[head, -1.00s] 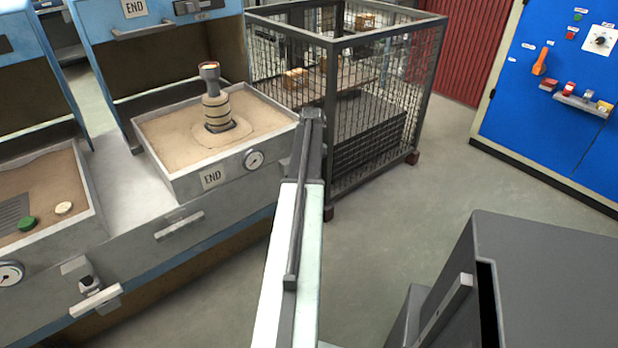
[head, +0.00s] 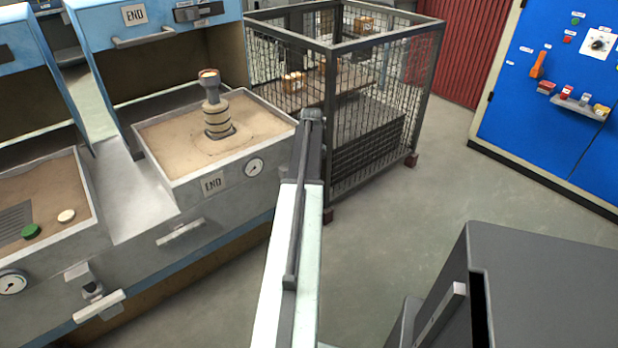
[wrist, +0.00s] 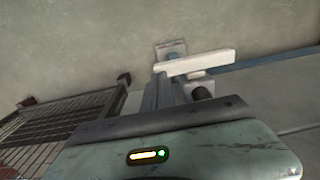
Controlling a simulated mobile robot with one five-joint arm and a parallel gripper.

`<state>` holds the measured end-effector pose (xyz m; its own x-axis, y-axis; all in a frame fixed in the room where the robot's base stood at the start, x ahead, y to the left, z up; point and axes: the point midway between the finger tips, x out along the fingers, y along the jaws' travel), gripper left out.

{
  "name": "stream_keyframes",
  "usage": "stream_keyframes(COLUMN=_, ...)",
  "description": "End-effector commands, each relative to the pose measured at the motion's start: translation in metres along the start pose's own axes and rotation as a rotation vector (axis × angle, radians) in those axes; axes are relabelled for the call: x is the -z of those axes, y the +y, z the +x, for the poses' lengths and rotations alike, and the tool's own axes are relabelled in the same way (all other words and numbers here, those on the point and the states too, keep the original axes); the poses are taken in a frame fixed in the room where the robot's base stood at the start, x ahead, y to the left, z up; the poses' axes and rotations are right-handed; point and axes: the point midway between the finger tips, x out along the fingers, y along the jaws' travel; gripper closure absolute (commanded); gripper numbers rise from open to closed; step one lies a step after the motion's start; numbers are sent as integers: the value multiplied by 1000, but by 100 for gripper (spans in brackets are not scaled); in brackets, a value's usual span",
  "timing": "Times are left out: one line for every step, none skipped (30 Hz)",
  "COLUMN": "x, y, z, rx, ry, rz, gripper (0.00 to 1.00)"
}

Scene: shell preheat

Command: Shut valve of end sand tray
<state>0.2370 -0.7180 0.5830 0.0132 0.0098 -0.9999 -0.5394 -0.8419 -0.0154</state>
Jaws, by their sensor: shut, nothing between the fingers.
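The end sand tray (head: 165,166) stands on the bench in the head view, marked END, with sand and a banded shell standing upright in it. A pale bar handle (head: 180,232) is on the bench front below it, lying roughly along the front. In the wrist view, a pale valve lever (wrist: 195,63) with a dark fitting sits just beyond my gripper (wrist: 166,92). The gripper looks shut and empty. Its tips are close to the lever, but I cannot tell whether they touch.
Another sand tray (head: 85,190) is at the left, with a similar lever valve (head: 98,304) below it. A wire mesh cage (head: 338,45) stands right of the bench. A blue control panel (head: 545,110) is at the far right. The floor between is clear.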

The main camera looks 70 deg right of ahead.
Motion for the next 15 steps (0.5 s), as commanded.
stream_keyframes(x=0, y=-2, z=-22, rx=1, ry=2, rz=-2, gripper=100)
stream_keyframes(x=1, y=-4, z=-29, rx=1, ry=3, rz=-3, gripper=100)
stream_keyframes(x=2, y=12, z=-28, rx=1, ry=3, rz=1, gripper=100)
stream_keyframes(x=3, y=21, z=-30, rx=1, ry=3, rz=1, gripper=100)
stream_keyframes(x=3, y=30, z=-33, rx=2, ry=3, rz=1, gripper=100)
stream_keyframes(x=3, y=41, z=-38, rx=2, ry=3, rz=2, gripper=100)
stream_keyframes(x=3, y=49, z=-40, rx=2, ry=3, rz=1, gripper=100)
stream_keyframes(x=4, y=56, z=-43, rx=2, ry=3, rz=0, gripper=100)
stream_keyframes(x=4, y=65, z=-47, rx=3, ry=3, rz=0, gripper=100)
stream_keyframes(x=4, y=71, z=-49, rx=3, ry=3, rz=0, gripper=100)
stream_keyframes(x=4, y=76, z=-50, rx=3, ry=3, rz=-1, gripper=100)
stream_keyframes(x=4, y=82, z=-52, rx=3, ry=3, rz=-2, gripper=100)
stream_keyframes(x=4, y=85, z=-53, rx=3, ry=3, rz=-3, gripper=100)
stream_keyframes(x=3, y=87, z=-53, rx=3, ry=3, rz=-4, gripper=100)
stream_keyframes(x=3, y=89, z=-54, rx=3, ry=3, rz=-4, gripper=100)
